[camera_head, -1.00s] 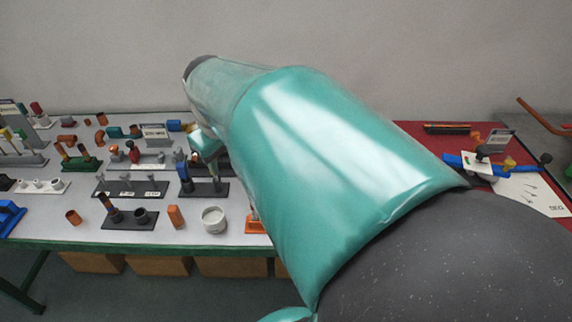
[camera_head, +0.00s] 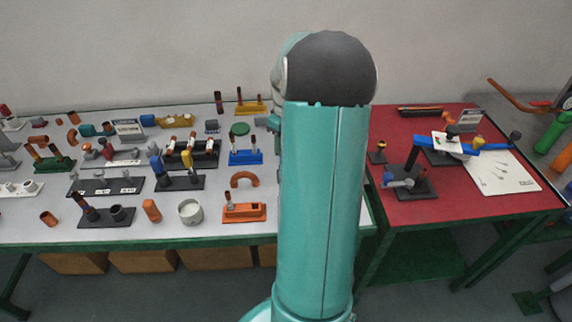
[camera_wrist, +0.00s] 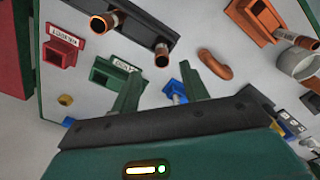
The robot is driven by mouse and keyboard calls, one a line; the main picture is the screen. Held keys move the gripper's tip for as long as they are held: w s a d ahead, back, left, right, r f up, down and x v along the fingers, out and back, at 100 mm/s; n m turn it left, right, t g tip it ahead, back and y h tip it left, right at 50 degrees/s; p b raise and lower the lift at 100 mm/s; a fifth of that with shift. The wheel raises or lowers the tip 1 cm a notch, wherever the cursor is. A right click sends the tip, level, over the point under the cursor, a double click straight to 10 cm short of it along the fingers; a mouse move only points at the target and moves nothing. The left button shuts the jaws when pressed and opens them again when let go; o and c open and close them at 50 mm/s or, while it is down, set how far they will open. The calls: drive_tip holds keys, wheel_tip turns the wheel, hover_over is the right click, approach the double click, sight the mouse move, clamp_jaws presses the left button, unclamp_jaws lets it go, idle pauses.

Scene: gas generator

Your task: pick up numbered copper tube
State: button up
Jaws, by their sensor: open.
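My gripper (camera_wrist: 160,90) is open and empty in the wrist view, its two green fingers spread above the white table. A dark holder (camera_wrist: 133,28) beyond the fingers carries copper tubes, one at its left (camera_wrist: 105,21) and one at its right (camera_wrist: 161,56). Another copper tube (camera_wrist: 304,42) sits at the orange holder on the right. I cannot read a number on any tube, so I cannot tell which is the numbered one. In the head view my arm hides the gripper and part of the table. The orange holder (camera_head: 245,212) with its short tube shows left of my arm.
A copper bend (camera_wrist: 215,64) lies between the holders. A green block (camera_wrist: 115,75) and a red block (camera_wrist: 62,48) stand at the left of the wrist view. A white cup (camera_head: 190,211) stands near the table front. A red table (camera_head: 440,205) is at the right.

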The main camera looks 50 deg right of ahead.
wheel_tip(320, 180, down, 8)
drive_tip(key=shift+a+f, duration=0.1)
drive_tip(key=shift+a, duration=0.05)
idle(0.3)
drive_tip(key=shift+c, duration=0.3)
drive_tip(key=c, duration=0.9)
